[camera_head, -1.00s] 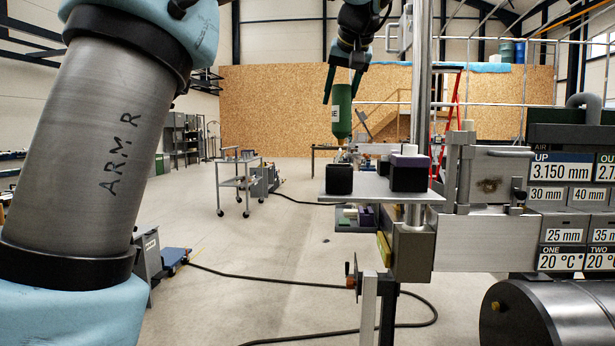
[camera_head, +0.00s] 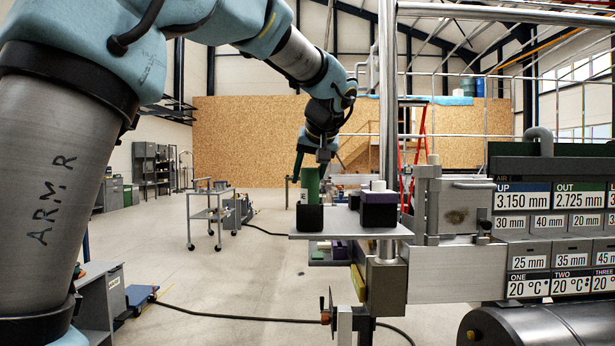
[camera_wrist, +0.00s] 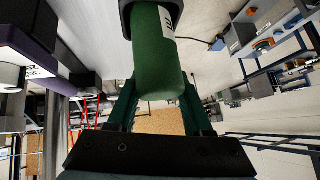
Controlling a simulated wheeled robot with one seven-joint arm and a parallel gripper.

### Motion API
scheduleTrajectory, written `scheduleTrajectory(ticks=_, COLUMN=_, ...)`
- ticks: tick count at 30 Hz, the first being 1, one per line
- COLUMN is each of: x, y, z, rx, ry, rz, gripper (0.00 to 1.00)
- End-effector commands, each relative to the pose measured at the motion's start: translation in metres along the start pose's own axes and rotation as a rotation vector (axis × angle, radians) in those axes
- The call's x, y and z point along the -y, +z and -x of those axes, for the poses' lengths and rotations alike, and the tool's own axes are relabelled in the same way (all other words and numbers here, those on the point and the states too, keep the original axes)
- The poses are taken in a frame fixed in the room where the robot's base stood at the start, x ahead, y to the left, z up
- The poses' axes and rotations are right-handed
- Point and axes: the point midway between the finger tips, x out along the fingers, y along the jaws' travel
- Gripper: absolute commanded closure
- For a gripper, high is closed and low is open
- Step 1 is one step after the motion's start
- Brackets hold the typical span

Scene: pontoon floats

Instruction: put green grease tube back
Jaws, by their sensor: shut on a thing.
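The green grease tube (camera_head: 311,186) stands upright with its lower end inside the black cup (camera_head: 309,218) on the left of a small grey shelf (camera_head: 340,235). The cup hides that end. My gripper (camera_head: 310,172) is above the cup, shut on the upper part of the tube. In the wrist view the green tube (camera_wrist: 157,62) runs between my dark green fingers (camera_wrist: 157,105), and its far end enters the dark cup rim (camera_wrist: 128,8). A pale label shows on its side.
A second dark holder with a purple band (camera_head: 378,208) and a white top stands on the shelf just right of the cup. A vertical metal post (camera_head: 388,120) rises close behind it. A labelled panel rack (camera_head: 550,220) fills the right side. Open floor lies left.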

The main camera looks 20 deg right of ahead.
Motion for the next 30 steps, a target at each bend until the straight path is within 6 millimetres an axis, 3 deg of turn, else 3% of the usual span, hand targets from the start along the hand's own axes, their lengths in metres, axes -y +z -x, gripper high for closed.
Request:
scheduleTrajectory(ticks=3, x=-0.001, y=0.003, z=-0.003, rx=-0.001, ry=0.0, rz=0.0, gripper=1.0)
scheduleTrajectory(ticks=4, x=-0.001, y=0.002, z=-0.002, rx=0.0, ry=0.0, rz=0.0, gripper=0.47)
scheduleTrajectory(ticks=11, x=-0.001, y=0.002, z=-0.002, rx=0.0, ry=0.0, rz=0.0, gripper=0.21)
scheduleTrajectory(ticks=23, x=0.0, y=-0.001, z=0.005, rx=-0.002, ry=0.001, rz=0.0, gripper=0.19)
scheduleTrajectory(ticks=30, x=-0.001, y=0.0, z=0.05, rx=-0.004, ry=0.003, rz=0.0, gripper=0.19)
